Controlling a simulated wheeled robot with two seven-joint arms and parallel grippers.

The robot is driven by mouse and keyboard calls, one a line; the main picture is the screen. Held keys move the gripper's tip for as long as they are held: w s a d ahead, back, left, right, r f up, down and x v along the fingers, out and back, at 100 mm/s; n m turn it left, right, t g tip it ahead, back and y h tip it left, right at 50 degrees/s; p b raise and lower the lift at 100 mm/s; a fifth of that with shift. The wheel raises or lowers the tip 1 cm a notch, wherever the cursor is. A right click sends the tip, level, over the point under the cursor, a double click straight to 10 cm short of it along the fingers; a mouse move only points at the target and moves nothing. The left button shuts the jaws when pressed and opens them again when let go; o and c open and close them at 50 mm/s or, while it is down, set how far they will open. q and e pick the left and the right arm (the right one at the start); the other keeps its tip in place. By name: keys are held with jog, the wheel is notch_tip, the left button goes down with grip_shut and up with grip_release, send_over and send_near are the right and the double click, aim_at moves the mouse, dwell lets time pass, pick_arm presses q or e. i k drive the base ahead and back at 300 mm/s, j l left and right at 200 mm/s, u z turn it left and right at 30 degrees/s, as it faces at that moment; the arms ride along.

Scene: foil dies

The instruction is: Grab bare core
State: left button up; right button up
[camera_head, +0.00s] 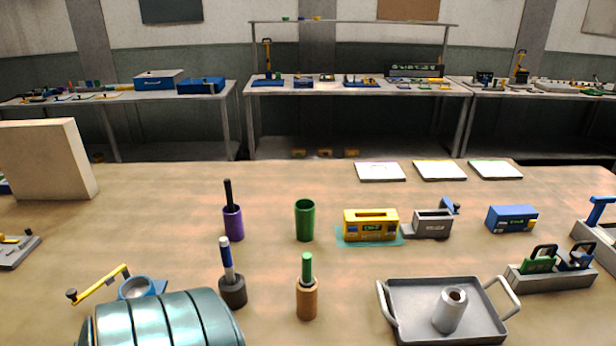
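A short grey hollow cylinder (449,311) that looks like the bare core stands in a grey metal tray (410,322) at the bottom right. Its open top shows a dark hole with a brownish inner wall. It leans slightly in the picture and nothing is wrapped around it. The tray has a raised handle at its left and right ends. Neither of my grippers is in view, and nothing is touching the cylinder.
A teal ribbed drum (165,322) fills the bottom left, beside a yellow crank (98,284). Green (305,220) and purple (233,222) cups, a yellow box (370,225) and a blue box (512,219) stand behind. A grey block with green and blue handles (550,277) stands right of the tray.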

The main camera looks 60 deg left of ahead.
aim_at(306, 299)
jog(key=u, duration=1.95)
jog(key=i+l, duration=0.3)
jog(key=k+l+z, duration=0.45)
jog(key=i+j, duration=0.1)
